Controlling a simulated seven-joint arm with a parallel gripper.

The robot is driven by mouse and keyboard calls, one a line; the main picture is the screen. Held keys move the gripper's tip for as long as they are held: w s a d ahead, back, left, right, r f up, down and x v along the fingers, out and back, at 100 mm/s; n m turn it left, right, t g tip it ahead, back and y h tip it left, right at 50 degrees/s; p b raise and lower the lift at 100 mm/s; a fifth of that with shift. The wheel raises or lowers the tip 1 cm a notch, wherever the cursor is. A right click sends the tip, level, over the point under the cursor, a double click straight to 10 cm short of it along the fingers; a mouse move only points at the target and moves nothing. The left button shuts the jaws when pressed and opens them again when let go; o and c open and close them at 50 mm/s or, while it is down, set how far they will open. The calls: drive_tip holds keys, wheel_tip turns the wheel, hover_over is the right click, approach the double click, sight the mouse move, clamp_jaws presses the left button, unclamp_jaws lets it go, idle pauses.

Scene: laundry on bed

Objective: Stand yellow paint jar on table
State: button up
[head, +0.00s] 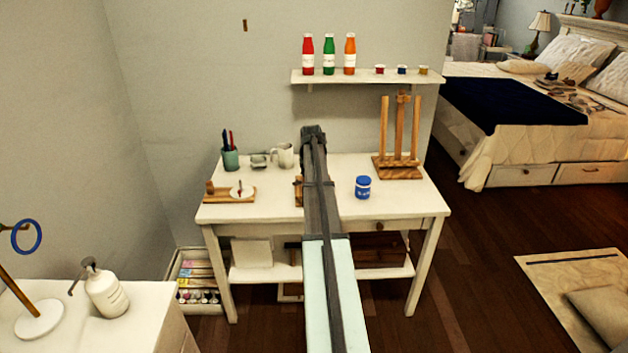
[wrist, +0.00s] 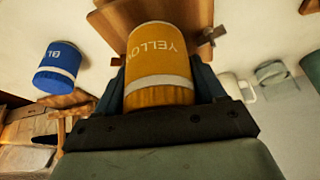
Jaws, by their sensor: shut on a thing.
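The yellow paint jar (wrist: 158,55), orange-yellow with a pale band and the word "YELLOW", fills the middle of the wrist view. My gripper (wrist: 162,88) is shut on it, one finger on each side. In the head view my arm reaches over the white table (head: 408,207), and my gripper's end (head: 313,133) is at the table's back middle. The jar is hidden behind my arm there. I cannot tell whether the jar touches the table.
A blue paint jar (head: 362,187) stands right of my arm; the wrist view shows it too (wrist: 57,68). A wooden easel (head: 399,150) is at the back right. A brush cup (head: 230,155), white mug (head: 283,155) and wooden board (head: 230,194) are left. A wall shelf (head: 367,77) holds bottles.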

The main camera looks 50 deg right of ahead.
wheel_tip(320, 180, up, 5)
drive_tip(key=shift+w+r, duration=0.1)
drive_tip(key=w+a+f+n+t+y, duration=0.2)
drive_tip(key=w+a+f+n+y, duration=0.15)
drive_tip(key=w+a+n, duration=0.85)
drive_tip(key=shift+w+a+f+m+h, duration=0.15)
drive_tip(key=shift+w+f+m, duration=0.4)
drive_tip(key=shift+f, duration=1.15)
drive_tip(key=shift+w+a+f+m, duration=0.25)
drive_tip(key=shift+w+f+m, duration=0.3)
drive_tip(key=shift+f, duration=1.15)
drive_tip(key=shift+w+a+f+m+h, duration=0.15)
drive_tip(key=shift+w+f+m, duration=0.4)
drive_tip(key=shift+f, duration=1.15)
drive_tip(key=shift+w+f, duration=0.1)
drive_tip(key=shift+w, duration=0.05)
drive_tip(key=o, duration=1.2)
drive_tip(key=shift+o, duration=0.2)
